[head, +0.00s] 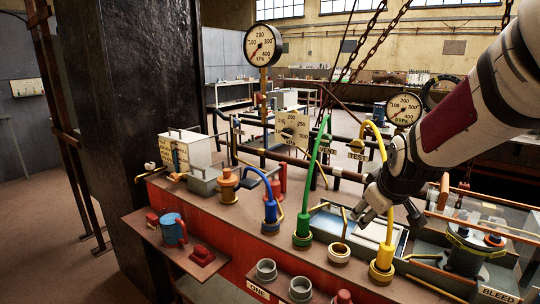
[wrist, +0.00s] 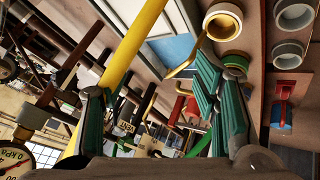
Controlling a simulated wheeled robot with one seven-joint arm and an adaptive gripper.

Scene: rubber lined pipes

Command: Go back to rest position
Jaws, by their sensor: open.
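My gripper (head: 378,212) hangs at the end of my arm, above the red bench, close to the yellow hose (head: 389,215). Its two fingers stand apart in the wrist view (wrist: 162,95), with nothing clearly held between them. The yellow hose (wrist: 128,42) runs past the left finger there; I cannot tell whether they touch. In the head view the hose's lower end sits in a yellow socket (head: 381,272). A blue hose (head: 270,196) and a green hose (head: 309,190) end in sockets further left.
A pale cream ring (head: 339,253) and grey rings (head: 266,269) lie near the bench front. Gauges (head: 263,45) stand behind, and chains (head: 365,45) hang close to my arm. A dark column (head: 115,120) rises at left. A clear-sided box with a dark vessel (head: 468,250) is at right.

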